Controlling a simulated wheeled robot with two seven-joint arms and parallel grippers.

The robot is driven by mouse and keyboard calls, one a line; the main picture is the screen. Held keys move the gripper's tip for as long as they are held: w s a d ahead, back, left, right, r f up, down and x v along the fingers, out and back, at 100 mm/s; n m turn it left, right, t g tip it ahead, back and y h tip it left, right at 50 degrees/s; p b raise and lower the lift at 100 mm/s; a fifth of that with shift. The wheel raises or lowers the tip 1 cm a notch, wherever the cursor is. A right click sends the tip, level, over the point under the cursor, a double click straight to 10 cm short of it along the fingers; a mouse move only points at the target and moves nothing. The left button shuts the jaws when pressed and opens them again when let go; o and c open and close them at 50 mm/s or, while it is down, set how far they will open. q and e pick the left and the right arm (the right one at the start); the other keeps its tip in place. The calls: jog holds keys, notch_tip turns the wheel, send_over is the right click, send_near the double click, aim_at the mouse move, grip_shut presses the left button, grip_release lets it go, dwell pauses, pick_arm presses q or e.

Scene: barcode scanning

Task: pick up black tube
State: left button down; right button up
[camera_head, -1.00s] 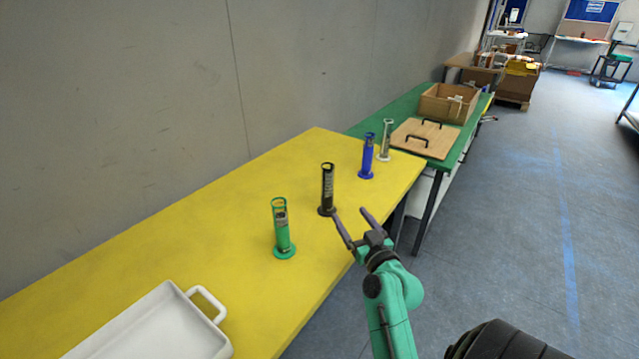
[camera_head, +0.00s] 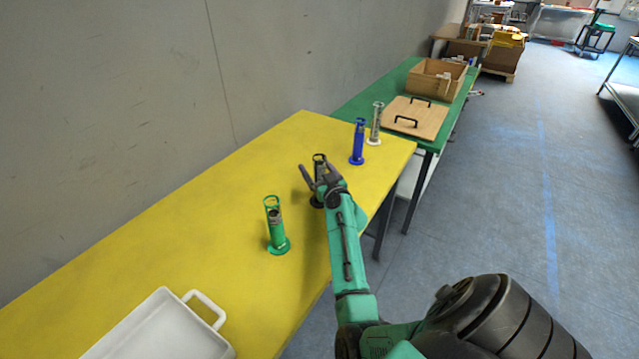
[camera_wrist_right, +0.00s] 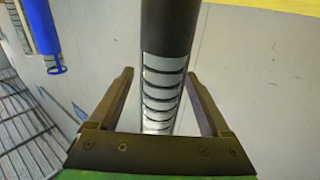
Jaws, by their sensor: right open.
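The black tube (camera_head: 319,160) stands upright on the yellow table, mostly hidden in the head view by my right gripper (camera_head: 318,177). In the right wrist view the black tube (camera_wrist_right: 168,35), with a white striped label, runs between the two fingers of my right gripper (camera_wrist_right: 158,95). The fingers are open on either side of it, with a gap showing on both sides. My left gripper is not in view.
A green tube (camera_head: 275,226) stands nearer on the yellow table (camera_head: 180,235). A blue tube (camera_head: 358,143) and a white tube (camera_head: 376,124) stand beyond. A white tray (camera_head: 165,335) is at the front. A wooden lid (camera_head: 430,120) and box (camera_head: 424,84) sit on the green table.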

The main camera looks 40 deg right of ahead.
jog(key=shift+w+d+f, duration=0.15)
jog(key=shift+w, duration=0.15)
grip_shut()
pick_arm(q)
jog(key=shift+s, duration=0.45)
